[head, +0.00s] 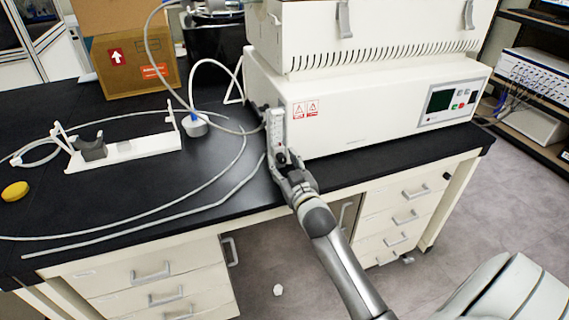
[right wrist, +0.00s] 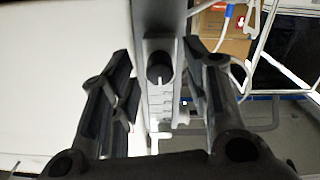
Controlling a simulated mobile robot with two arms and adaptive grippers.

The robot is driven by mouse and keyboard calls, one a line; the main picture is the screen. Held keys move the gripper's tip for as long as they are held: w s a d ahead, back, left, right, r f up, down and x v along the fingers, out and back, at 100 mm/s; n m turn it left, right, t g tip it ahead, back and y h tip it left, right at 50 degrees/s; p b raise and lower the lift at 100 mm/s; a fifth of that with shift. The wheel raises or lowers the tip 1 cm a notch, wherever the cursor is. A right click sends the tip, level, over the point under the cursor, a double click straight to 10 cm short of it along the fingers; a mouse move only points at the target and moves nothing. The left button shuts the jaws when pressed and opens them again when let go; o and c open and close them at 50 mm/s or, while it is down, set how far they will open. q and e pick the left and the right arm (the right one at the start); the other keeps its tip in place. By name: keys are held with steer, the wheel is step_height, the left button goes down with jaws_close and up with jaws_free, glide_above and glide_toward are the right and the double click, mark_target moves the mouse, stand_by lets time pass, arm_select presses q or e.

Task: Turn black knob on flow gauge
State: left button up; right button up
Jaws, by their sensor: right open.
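The flow gauge (head: 277,126) is a narrow, pale upright piece on the left front corner of the white freeze dryer. In the right wrist view the flow gauge (right wrist: 160,103) shows scale marks, and its black knob (right wrist: 160,67) has a white line on it. My right gripper (head: 281,160) is at the lower end of the gauge in the head view. In the right wrist view my right gripper (right wrist: 166,75) is open, with one finger on each side of the knob and visible gaps to it. My left gripper is not in view.
The freeze dryer (head: 375,110) stands on the black bench (head: 330,172). Pale tubes (head: 150,212), a white stand (head: 125,150) and a yellow disc (head: 15,191) lie to the left. Cardboard boxes (head: 130,60) stand behind. Drawers (head: 400,205) are below the bench top.

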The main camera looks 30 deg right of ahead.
steer(key=shift+c, duration=0.2)
jaws_close()
steer(key=m+p, duration=0.3)
steer(key=m, duration=0.2)
steer(key=shift+r, duration=0.15)
steer(key=m+p, duration=0.1)
steer(key=m, duration=0.1)
steer(key=shift+m+p, duration=0.3)
steer(key=shift+p, duration=0.1)
steer(key=shift+m+p, duration=0.5)
steer(key=shift+m, duration=1)
